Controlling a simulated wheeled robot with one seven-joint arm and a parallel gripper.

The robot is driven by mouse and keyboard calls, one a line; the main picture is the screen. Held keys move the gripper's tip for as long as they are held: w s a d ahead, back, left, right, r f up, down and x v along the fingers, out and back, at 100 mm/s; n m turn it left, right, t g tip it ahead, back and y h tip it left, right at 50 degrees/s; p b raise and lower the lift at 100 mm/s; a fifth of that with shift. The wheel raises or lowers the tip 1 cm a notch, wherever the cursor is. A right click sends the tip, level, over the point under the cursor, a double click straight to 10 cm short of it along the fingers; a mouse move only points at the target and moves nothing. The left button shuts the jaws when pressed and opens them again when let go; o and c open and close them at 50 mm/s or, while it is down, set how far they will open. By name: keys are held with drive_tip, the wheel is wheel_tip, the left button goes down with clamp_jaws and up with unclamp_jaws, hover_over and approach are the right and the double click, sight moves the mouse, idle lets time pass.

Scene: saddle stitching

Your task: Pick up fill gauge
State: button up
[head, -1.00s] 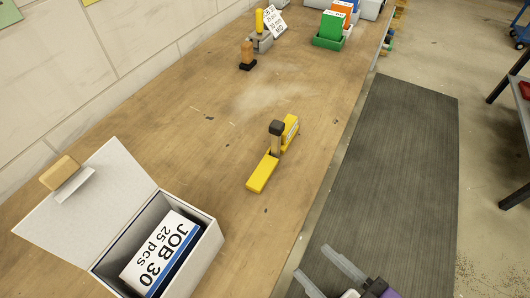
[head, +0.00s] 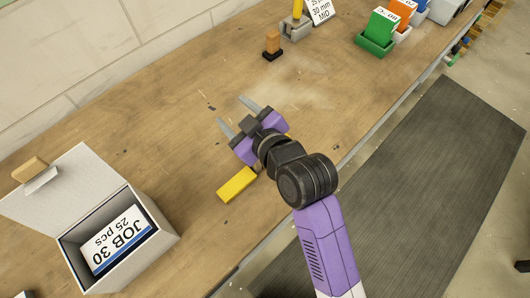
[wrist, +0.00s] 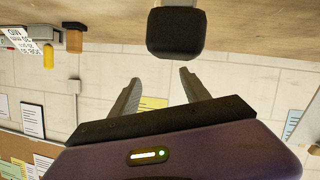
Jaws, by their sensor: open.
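A low yellow tool with an upright post and black knob, which I take for the fill gauge, stands on the bench. In the head view only its yellow base (head: 237,184) shows; my gripper and wrist hide the post. In the wrist view its black knob (wrist: 176,33) shows just beyond the fingertips, roughly in line with the gap and not between the fingers. My gripper (head: 234,111) is open and empty over the bench, fingers pointing to the upper left; its fingers also show in the wrist view (wrist: 160,85).
An open white box (head: 150,238) with a JOB 30 card stands at lower left. A wooden-handled piece with a black base (head: 271,46), a grey holder (head: 293,28) and a green bin (head: 375,45) stand farther back. Bench between is mostly clear.

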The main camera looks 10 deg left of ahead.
drive_tip(key=d+n+g+h+p, duration=0.1)
drive_tip(key=d+n+g+h, duration=0.1)
drive_tip(key=n, duration=0.3)
drive_tip(key=s+d+f+n+g+h+p, duration=0.1)
drive_tip(key=d+n+g+h, duration=0.2)
drive_tip(key=n+g+h, duration=0.1)
drive_tip(key=d+f+n+g+h+p, duration=0.1)
drive_tip(key=d+n+g+h, duration=0.2)
drive_tip(key=n, duration=0.3)
drive_tip(key=shift+s+d+f+n+g, duration=0.1)
drive_tip(key=shift+s+n+g, duration=0.2)
drive_tip(key=shift+s+g, duration=0.15)
drive_tip(key=shift+s+d+f+h+b, duration=0.15)
drive_tip(key=shift+d+f, duration=0.05)
drive_tip(key=shift+f, duration=0.35)
drive_tip(key=shift+s+d+f+h+b, duration=0.15)
drive_tip(key=shift+d+f, duration=0.05)
drive_tip(key=shift+f, duration=0.35)
drive_tip(key=shift+w+a+f+p, duration=0.15)
drive_tip(key=shift+f+p, duration=0.1)
drive_tip(key=shift+f, duration=0.7)
drive_tip(key=shift+s+a+f+p, duration=0.1)
drive_tip(key=shift+f+p, duration=0.15)
drive_tip(key=shift+f, duration=0.75)
drive_tip(key=shift+w+a+f+p, duration=0.15)
drive_tip(key=shift+f+p, duration=0.1)
drive_tip(key=shift+f, duration=0.7)
clamp_jaws()
